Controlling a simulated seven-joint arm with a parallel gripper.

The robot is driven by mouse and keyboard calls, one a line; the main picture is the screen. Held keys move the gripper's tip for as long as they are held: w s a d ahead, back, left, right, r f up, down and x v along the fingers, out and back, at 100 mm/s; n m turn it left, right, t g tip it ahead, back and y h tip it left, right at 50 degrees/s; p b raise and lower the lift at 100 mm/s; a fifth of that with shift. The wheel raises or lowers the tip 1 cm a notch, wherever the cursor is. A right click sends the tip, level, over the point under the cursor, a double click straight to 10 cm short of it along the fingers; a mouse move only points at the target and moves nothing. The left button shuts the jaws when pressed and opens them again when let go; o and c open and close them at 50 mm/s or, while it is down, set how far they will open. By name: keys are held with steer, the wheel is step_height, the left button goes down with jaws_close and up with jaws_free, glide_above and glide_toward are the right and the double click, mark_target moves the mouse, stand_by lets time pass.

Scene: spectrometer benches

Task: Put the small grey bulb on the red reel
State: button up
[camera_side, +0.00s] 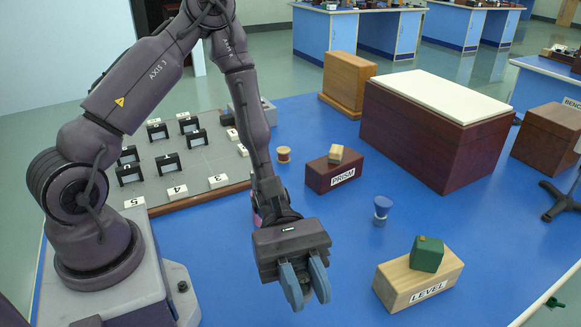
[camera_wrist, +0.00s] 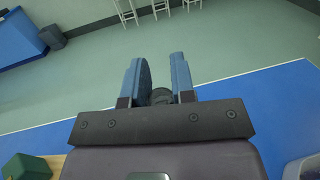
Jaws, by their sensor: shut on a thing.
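My gripper (camera_side: 309,296) hangs low over the front of the blue bench, its two blue fingers shut on a small dark grey thing, likely the grey bulb (camera_wrist: 161,96). In the wrist view it shows between the fingers (camera_wrist: 160,75); in the side view the fingers mostly hide it. A small reel (camera_side: 284,154) with pale flanges and a reddish-orange middle stands upright farther back, beside the number board. It is well apart from my gripper, and its top looks bare. A blue reel (camera_side: 382,210) stands right of my gripper.
A dark red PRISM block (camera_side: 335,177) with a small wooden piece stands near the reddish reel. A wooden LEVEL block (camera_side: 418,282) bears a green block (camera_side: 427,254). A large white-topped box (camera_side: 430,130) stands behind. The bench between my gripper and the PRISM block is clear.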

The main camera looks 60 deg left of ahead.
step_height(320, 180, up, 5)
steer(key=w+a+n+t+y, duration=0.5)
steer(key=w+a+n+t, duration=0.6)
steer(key=w+a+t, duration=0.7)
steer(key=s+a+n+t+y, duration=0.15)
steer(key=a+n+y, duration=0.5)
steer(key=a, duration=0.85)
steer(key=s+a+n+t+y, duration=0.15)
steer(key=a+n+y, duration=0.25)
steer(key=a+y, duration=0.8)
steer(key=h, duration=0.3)
glide_above(288, 148)
steer(key=shift+n+y, duration=0.25)
step_height(288, 148, down, 14)
steer(key=shift+f, duration=0.1)
steer(key=shift+w+a+f, duration=0.1)
steer(key=shift+f, duration=1.45)
